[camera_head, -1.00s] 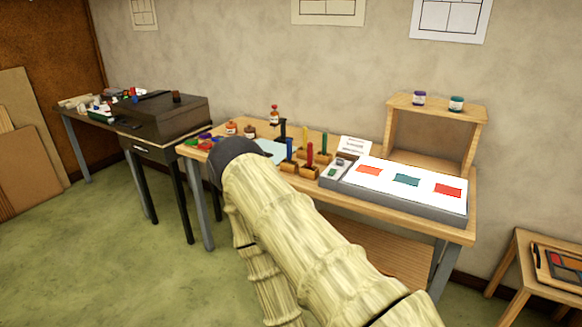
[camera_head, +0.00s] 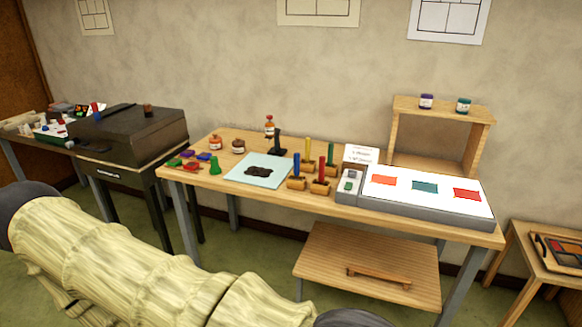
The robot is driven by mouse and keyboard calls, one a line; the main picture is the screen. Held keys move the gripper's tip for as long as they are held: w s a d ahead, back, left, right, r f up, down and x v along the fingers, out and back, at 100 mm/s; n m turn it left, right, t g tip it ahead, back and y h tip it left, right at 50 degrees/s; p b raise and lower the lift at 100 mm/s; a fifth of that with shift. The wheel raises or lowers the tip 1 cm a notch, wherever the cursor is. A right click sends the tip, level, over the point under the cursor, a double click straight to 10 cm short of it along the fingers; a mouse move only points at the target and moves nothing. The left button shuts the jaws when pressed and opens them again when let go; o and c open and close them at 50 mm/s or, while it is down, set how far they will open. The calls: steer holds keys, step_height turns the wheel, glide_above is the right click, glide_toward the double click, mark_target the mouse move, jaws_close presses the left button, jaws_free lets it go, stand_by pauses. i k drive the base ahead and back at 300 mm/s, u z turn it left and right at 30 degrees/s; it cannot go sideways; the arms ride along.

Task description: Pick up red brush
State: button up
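The red brush (camera_head: 322,169) looks like an upright red handle standing in a small wooden block (camera_head: 320,188) on the wooden worktable (camera_head: 225,145). Similar upright handles stand close around it: a blue one (camera_head: 296,165) to its left, a yellow one (camera_head: 308,150) behind left and a green one (camera_head: 330,154) behind right. The brush's lower end is hidden in the block. My arm crosses the lower left of the head view, well in front of the table. My gripper is not in view, and nothing touches the brush.
A light blue mat (camera_head: 244,179) with a dark heap lies left of the brushes. A grey light box (camera_head: 425,205) with coloured panes and a small grey tray (camera_head: 348,188) are to their right. A black kiln-like box (camera_head: 130,135) stands left. A shelf (camera_head: 440,108) holds two jars.

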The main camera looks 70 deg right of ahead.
mark_target(322, 160)
steer(key=z, duration=0.3)
steer(key=i, duration=0.75)
steer(key=z, duration=1.2)
steer(key=i, duration=0.45)
steer(key=z, duration=0.45)
